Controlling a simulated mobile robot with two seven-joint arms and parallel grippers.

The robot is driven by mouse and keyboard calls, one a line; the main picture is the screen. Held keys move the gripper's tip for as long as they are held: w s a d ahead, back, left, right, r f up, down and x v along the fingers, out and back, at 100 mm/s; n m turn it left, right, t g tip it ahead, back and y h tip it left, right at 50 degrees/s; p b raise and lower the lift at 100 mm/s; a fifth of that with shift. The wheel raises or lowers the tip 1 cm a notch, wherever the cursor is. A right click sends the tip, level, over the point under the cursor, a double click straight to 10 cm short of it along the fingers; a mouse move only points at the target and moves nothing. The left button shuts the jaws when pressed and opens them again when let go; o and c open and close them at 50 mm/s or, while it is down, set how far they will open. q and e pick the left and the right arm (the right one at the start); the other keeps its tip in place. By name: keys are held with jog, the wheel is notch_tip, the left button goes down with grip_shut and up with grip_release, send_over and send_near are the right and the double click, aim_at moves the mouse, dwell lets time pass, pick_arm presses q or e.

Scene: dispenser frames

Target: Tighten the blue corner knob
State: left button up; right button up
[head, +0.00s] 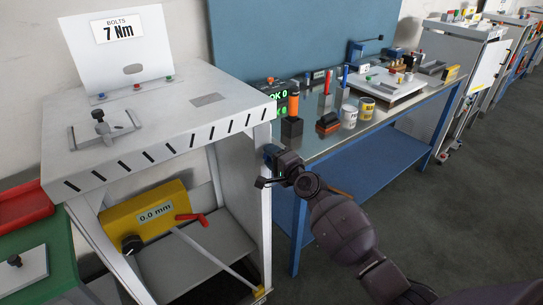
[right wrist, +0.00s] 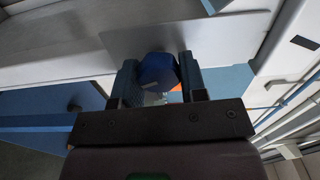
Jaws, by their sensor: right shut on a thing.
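The blue corner knob (right wrist: 157,66) shows in the right wrist view as a dark blue faceted head between the two fingers. My right gripper (right wrist: 158,84) is shut on it, with one finger against each side. In the head view my right gripper (head: 268,163) is at the right front corner post of the white dispenser frame (head: 262,195), below its top. There the knob is mostly hidden by the gripper, and I cannot make out its turn angle. My left gripper is not in view.
The frame's slotted top carries a "7 Nm" sign (head: 118,31) and a small clamp (head: 100,128). A blue bench (head: 365,165) with cups and tools stands close on the right. The floor in front is clear.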

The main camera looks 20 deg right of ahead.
jog(key=shift+m, duration=1.6)
jog(key=shift+f, duration=0.1)
jog(key=o, duration=0.9)
jog(key=shift+o, duration=0.2)
jog(key=v, duration=1)
jog(key=shift+s+p, duration=0.4)
jog(key=shift+p, duration=0.05)
jog(key=shift+d, duration=0.15)
